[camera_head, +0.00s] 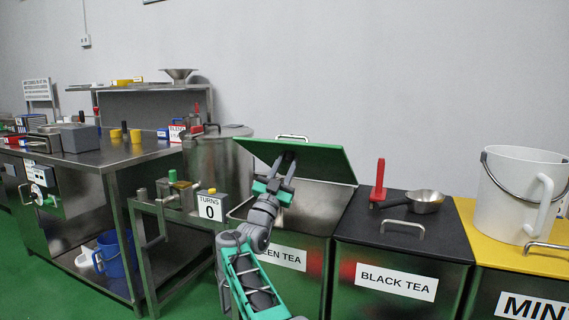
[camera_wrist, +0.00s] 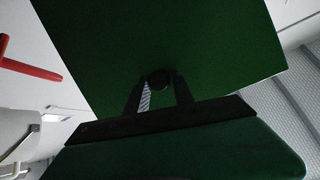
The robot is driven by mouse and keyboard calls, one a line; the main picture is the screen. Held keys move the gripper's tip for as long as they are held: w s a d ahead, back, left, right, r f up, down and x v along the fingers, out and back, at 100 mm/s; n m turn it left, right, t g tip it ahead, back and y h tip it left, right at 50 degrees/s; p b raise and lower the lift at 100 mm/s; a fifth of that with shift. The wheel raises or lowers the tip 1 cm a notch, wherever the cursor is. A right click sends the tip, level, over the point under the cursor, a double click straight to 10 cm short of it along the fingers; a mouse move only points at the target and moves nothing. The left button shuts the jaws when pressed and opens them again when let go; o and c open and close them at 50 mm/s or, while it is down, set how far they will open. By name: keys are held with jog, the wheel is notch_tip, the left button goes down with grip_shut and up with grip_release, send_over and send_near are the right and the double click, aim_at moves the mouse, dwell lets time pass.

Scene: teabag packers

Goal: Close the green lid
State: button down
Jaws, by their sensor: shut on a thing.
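The green lid (camera_head: 300,158) of the green tea bin (camera_head: 290,250) is raised and tilted above the steel opening (camera_head: 310,205). A metal handle (camera_head: 292,137) shows at its upper edge. My gripper (camera_head: 287,162) is against the lid's green face, over the bin. In the wrist view, the lid (camera_wrist: 170,40) fills the upper middle, and the two dark fingers of my gripper (camera_wrist: 160,82) close around a small dark part at it. Which part of the lid they hold is too dark to tell.
The black tea bin's dark lid (camera_head: 440,240) on the right is shut and carries a red-handled tool (camera_head: 379,180) and a metal scoop (camera_head: 425,201). A white bucket (camera_head: 515,200) stands farther right. A turns counter (camera_head: 209,208) and a steel pot (camera_head: 215,160) are close on the left.

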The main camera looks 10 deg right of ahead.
aim_at(290, 144)
jog(key=c, duration=1.5)
grip_release()
jog(key=shift+w+d+f, duration=0.15)
jog(key=shift+d+f, duration=0.3)
jog(key=shift+f, duration=0.2)
jog(key=shift+o, duration=0.9)
jog(key=shift+w+d, duration=0.1)
jog(key=shift+d, duration=0.05)
jog(key=shift+o, duration=0.8)
jog(key=shift+a+r, duration=0.3)
jog(key=shift+a, duration=0.15)
jog(key=shift+r, duration=0.25)
notch_tip(290, 144, up, 3)
jog(key=shift+f+p, duration=0.1)
jog(key=shift+p, duration=0.7)
jog(key=s+r, duration=0.2)
jog(key=r, duration=0.1)
jog(key=s+r, duration=0.2)
jog(key=shift+s+a+r+p, duration=0.15)
jog(key=shift+s+r+p, duration=0.25)
jog(key=s+r, duration=0.1)
jog(key=s, duration=0.2)
jog(key=s+r, duration=0.1)
jog(key=s, duration=0.2)
jog(key=s+r, duration=0.1)
jog(key=s, duration=0.2)
jog(key=shift+s+a+r, duration=0.1)
jog(key=shift+a+r, duration=0.2)
jog(key=shift+r, duration=0.05)
